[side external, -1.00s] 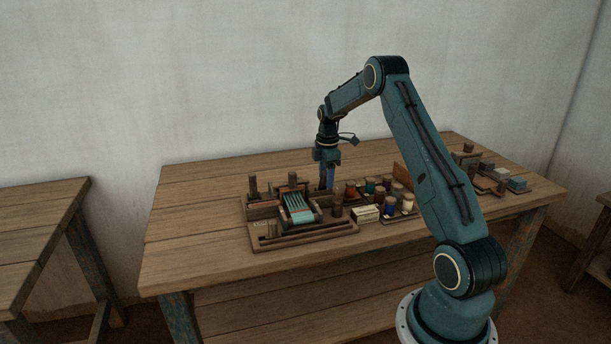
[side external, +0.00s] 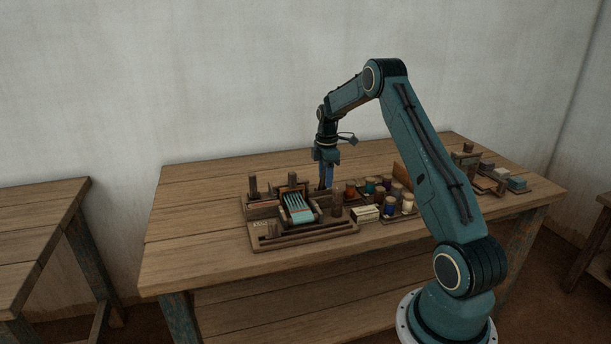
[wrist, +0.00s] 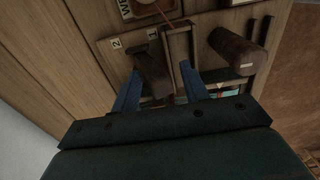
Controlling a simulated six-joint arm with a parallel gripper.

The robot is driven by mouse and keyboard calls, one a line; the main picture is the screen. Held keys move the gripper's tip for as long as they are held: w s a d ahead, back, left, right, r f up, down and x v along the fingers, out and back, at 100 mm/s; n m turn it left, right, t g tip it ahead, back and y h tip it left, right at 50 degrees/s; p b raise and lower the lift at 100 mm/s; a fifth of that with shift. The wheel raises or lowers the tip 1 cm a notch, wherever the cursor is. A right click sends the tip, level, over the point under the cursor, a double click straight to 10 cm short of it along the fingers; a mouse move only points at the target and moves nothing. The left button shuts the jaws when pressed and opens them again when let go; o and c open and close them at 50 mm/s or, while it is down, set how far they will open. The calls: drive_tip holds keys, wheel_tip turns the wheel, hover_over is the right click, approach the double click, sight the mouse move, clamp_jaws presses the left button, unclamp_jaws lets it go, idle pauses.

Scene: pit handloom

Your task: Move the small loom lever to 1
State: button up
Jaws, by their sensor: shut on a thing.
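The small loom lever (wrist: 152,70) is a short dark wooden handle in the wrist view, beside the labels "2" (wrist: 115,43) and "1" (wrist: 152,33). It lies between the two blue fingers of my gripper (wrist: 160,92), which is shut on it. Its upper end shows between the two labels; I cannot tell exactly which mark it stands at. In the side view my gripper (side external: 326,186) points down at the back right of the small loom (side external: 262,239). The lever is hidden there.
A thick wooden peg (wrist: 237,50) stands right of the fingers in the wrist view. In the side view, several thread spools (side external: 389,208) and a pale box (side external: 364,213) stand right of the loom. The front of the table (side external: 215,265) is clear.

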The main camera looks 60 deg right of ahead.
drive_tip(key=shift+s+a+f, duration=0.2)
drive_tip(key=shift+a+f, duration=0.05)
drive_tip(key=shift+f, duration=0.05)
drive_tip(key=shift+o, duration=0.8)
drive_tip(key=shift+w+d+r, duration=0.1)
drive_tip(key=shift+r, duration=1.55)
drive_tip(key=shift+w+d+r, duration=0.1)
drive_tip(key=shift+r, duration=1.75)
